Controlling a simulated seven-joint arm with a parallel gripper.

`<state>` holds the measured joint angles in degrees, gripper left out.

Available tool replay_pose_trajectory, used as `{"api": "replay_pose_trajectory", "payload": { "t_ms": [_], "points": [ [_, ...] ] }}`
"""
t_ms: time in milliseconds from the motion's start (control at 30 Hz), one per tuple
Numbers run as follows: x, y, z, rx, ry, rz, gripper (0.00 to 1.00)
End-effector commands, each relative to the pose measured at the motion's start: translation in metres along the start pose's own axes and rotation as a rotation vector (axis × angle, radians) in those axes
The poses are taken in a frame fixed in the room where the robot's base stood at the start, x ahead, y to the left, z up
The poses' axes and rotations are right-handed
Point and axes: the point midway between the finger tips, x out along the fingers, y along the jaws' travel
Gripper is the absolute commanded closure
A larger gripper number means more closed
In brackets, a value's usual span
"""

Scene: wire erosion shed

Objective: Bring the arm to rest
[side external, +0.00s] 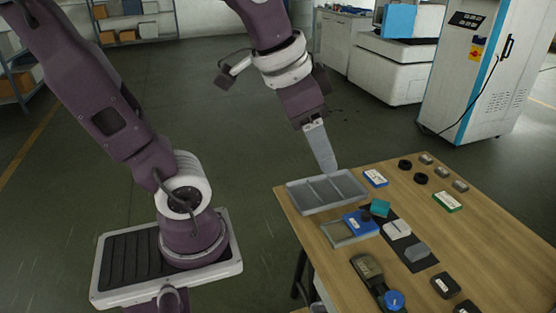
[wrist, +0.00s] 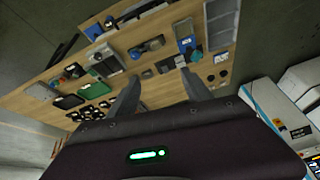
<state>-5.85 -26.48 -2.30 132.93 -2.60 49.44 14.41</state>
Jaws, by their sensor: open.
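My gripper (side external: 331,171) hangs with its fingers pointing down, at the back edge of the grey compartment tray (side external: 327,207) in the side view. Seen from the side, the fingers overlap into one pale plate; I cannot tell how far above the tray they are. In the wrist view my gripper (wrist: 162,86) shows two grey fingers spread well apart. Nothing is between them. The grey tray looks empty in the side view.
The wooden table (side external: 300,228) carries a blue-and-grey device (side external: 361,222), a teal block (side external: 380,208), a dark handheld meter (side external: 368,268), a blue round piece (side external: 394,299) and black rings (side external: 405,164). A white cabinet (side external: 480,75) stands behind. Open floor lies left of the table.

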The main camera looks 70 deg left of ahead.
Motion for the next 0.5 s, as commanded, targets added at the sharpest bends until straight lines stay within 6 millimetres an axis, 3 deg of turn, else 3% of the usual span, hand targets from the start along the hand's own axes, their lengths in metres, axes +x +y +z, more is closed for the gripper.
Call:
{"api": "replay_pose_trajectory", "payload": {
  "t_ms": [33, 100, 200, 500],
  "points": [
    [-0.009, 0.007, 0.023, -0.045, 0.031, -0.003, 0.42],
    [-0.013, 0.013, 0.048, -0.106, 0.052, -0.002, 0.42],
    [-0.014, 0.016, 0.066, -0.158, 0.069, 0.003, 0.42],
    [-0.013, 0.017, 0.069, -0.170, 0.070, 0.003, 0.42]
  ]
}}
